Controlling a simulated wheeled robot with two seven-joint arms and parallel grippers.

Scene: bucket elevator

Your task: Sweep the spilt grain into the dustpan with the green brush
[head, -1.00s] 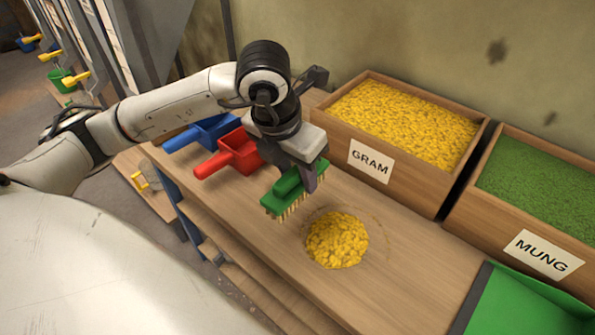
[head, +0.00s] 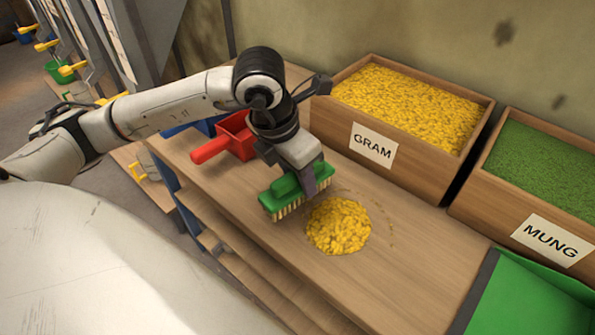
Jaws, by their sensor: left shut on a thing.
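The spilt grain (head: 339,226) is a round yellow heap on the wooden bench, with a thin arc of loose grains to its right. My left gripper (head: 316,180) is shut on the green brush (head: 284,190). The brush is held bristles down, just to the upper left of the heap; whether the bristles touch the bench I cannot tell. A green dustpan (head: 530,300) lies at the lower right, cut off by the picture's edge. My right gripper is out of view.
A wooden crate marked GRAM (head: 415,158) and one marked MUNG (head: 510,215) stand along the back of the bench. A red scoop (head: 234,137) and a blue scoop (head: 190,127) lie at the left. The bench (head: 400,260) is clear between heap and dustpan.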

